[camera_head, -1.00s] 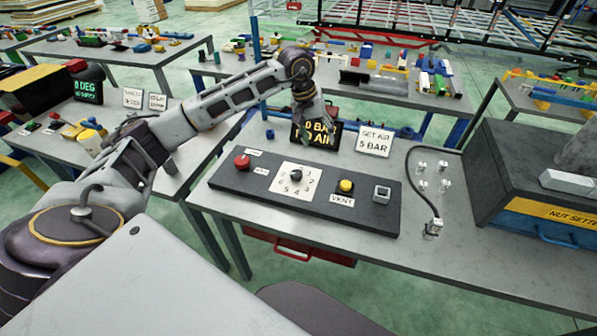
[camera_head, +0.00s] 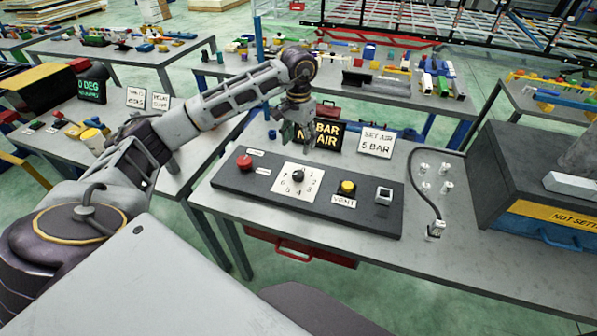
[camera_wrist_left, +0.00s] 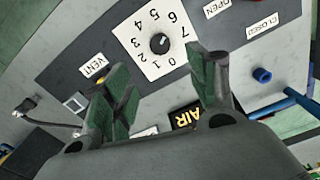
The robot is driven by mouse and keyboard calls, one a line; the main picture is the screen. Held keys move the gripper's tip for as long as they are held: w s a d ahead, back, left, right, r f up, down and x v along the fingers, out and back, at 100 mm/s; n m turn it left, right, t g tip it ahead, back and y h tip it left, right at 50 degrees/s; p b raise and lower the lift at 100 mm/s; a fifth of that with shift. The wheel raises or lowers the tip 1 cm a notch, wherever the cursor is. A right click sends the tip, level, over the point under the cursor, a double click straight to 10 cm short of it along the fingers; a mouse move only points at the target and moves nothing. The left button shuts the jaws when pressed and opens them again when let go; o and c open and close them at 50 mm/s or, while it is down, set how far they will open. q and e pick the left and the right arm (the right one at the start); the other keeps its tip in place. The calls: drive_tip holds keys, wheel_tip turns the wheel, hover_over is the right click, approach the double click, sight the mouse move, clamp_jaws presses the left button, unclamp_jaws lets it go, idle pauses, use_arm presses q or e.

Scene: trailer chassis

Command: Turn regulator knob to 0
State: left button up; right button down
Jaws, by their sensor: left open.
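The regulator knob (camera_head: 298,175) is a small black knob on a white dial plate (camera_head: 284,187) numbered 0 to 7, set in the dark panel (camera_head: 228,178). In the left wrist view the knob (camera_wrist_left: 159,43) shows beyond the fingers, with the 0 on the near side of the dial. My left gripper (camera_head: 297,135) hangs above the back edge of the panel, apart from the knob. Its green-padded fingers (camera_wrist_left: 168,85) are open with nothing between them. My right gripper is not in view.
A red knob (camera_head: 244,162) is left of the dial, and a yellow vent button (camera_head: 347,187) is right of it. Behind the panel stand a black air display (camera_head: 328,134) and a "SET AIR 5 BAR" sign (camera_head: 376,143). A hose (camera_head: 411,180) lies to the right.

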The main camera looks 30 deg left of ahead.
sight(298, 173)
use_arm(q)
drive_tip(key=shift+f, duration=0.1)
drive_tip(key=shift+f+p, duration=1.3)
drive_tip(key=shift+f, duration=5.5)
drive_tip(key=c, duration=1)
drive_tip(key=shift+c, duration=0.2)
